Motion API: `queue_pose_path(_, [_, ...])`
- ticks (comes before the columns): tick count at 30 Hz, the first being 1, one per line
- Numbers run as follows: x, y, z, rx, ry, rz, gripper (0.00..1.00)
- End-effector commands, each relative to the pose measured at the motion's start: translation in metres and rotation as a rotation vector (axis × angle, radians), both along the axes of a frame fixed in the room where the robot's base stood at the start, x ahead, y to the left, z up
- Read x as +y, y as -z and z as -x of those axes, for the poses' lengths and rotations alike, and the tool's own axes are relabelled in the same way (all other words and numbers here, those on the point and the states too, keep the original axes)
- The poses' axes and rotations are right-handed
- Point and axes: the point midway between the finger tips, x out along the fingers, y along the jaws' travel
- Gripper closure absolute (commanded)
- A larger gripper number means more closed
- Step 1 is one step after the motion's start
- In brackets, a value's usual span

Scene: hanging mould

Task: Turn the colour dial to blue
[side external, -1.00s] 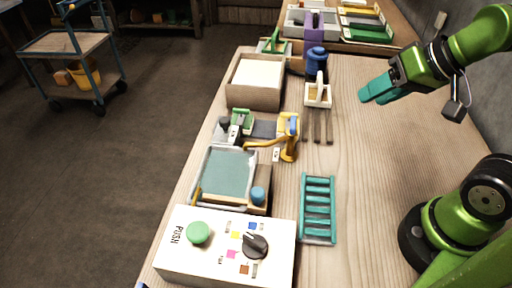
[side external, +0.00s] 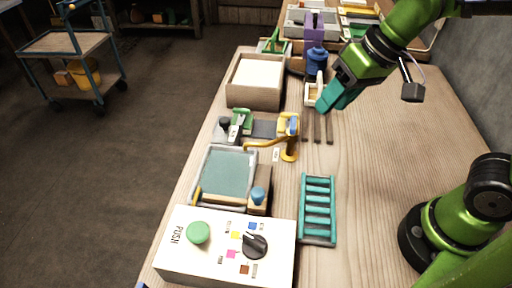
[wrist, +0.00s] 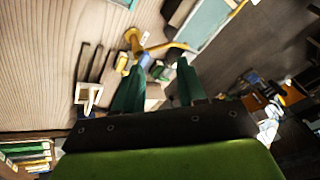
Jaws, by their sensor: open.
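The colour dial (side external: 255,246) is a dark round knob on top of a white control box (side external: 186,268) at the front of the table. Small colour squares lie around the dial, among them a blue square (side external: 252,227), with yellow, magenta and brown ones. A green push button (side external: 198,232) sits to its left. My gripper (side external: 328,106) has teal fingers and hangs above the table's middle, well behind and to the right of the dial. In the wrist view my gripper (wrist: 156,78) is open with nothing held. The dial is not in the wrist view.
A brass tap (side external: 289,150) stands by a grey basin (side external: 229,172) between my gripper and the box. A teal rack (side external: 318,210) lies right of the box. A wooden tray (side external: 256,94) stands farther back.

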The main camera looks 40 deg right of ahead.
Motion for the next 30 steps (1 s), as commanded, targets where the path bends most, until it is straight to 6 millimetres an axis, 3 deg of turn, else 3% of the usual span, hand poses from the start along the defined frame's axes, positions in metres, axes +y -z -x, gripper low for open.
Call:
queue_pose_path(3, [0.048,0.000,-0.019,0.117,-0.153,0.071,0.60])
queue_pose_path(9, [0.128,0.005,-0.035,0.301,-0.358,0.208,0.60])
queue_pose_path(15, [0.208,0.017,-0.028,0.479,-0.491,0.348,0.60])
queue_pose_path(18, [0.238,0.017,-0.019,0.554,-0.508,0.390,0.60])
queue_pose_path(21, [0.254,0.008,-0.013,0.611,-0.490,0.398,0.60])
queue_pose_path(25, [0.256,-0.015,-0.008,0.648,-0.452,0.372,0.60])
queue_pose_path(30, [0.254,-0.016,0.001,0.694,-0.447,0.369,0.60])
